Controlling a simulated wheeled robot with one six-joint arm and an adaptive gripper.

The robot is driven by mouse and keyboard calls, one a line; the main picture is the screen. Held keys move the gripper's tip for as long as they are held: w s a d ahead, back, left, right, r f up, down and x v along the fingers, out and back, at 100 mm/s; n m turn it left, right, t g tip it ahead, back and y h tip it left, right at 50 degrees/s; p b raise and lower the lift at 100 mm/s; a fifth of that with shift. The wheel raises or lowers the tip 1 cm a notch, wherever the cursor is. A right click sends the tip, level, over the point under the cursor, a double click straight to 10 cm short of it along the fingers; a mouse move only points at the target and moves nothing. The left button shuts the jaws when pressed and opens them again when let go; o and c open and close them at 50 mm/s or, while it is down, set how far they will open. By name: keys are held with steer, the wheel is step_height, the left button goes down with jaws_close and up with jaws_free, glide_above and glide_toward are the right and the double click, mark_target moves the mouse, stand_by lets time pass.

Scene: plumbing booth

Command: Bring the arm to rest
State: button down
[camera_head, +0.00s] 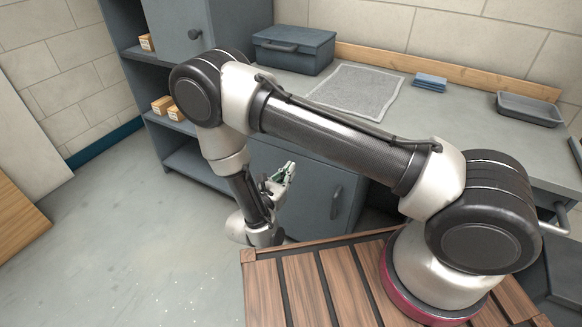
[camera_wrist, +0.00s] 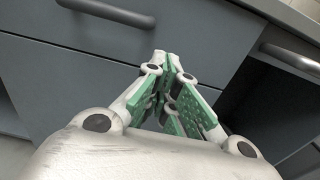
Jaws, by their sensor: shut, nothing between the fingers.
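My gripper (camera_head: 283,176) hangs low in the head view, in front of the grey lower cabinets and below the counter. It also shows in the wrist view (camera_wrist: 168,62), where its green-padded fingers come together at the tips. It is shut and holds nothing. My arm arches from its mount at the lower right across the middle of the head view, and its far part bends down toward the floor. Part of the wrist is hidden behind the arm links.
The grey counter (camera_head: 455,128) bears a toolbox (camera_head: 293,52), a grey mat (camera_head: 356,92), folded blue cloths (camera_head: 430,82) and a tray (camera_head: 528,108). Cabinet doors with handles (camera_head: 336,202) stand close behind my gripper. Shelves with small boxes (camera_head: 162,105) are at left. Open floor (camera_head: 130,235) lies left.

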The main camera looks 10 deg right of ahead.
steer(key=s+d+m+g+h, duration=0.3)
steer(key=s+d+g, duration=0.2)
steer(key=s+d, duration=0.15)
steer(key=s+d+r+m+g+y, duration=0.1)
steer(key=s+d+r+m+y, duration=0.3)
steer(key=r, duration=0.9)
steer(key=s+d+r+m+g+y, duration=0.2)
steer(key=s+d+r+m+y, duration=0.3)
steer(key=s+d+r+m, duration=0.3)
steer(key=s+d+r+m+g+y, duration=0.1)
steer(key=s+d+r+m+y, duration=0.4)
steer(key=r+m, duration=0.8)
step_height(320, 180, up, 5)
steer(key=shift+s+d+f+g, duration=0.15)
steer(key=shift+s+d+g, duration=0.2)
steer(key=shift+d, duration=0.2)
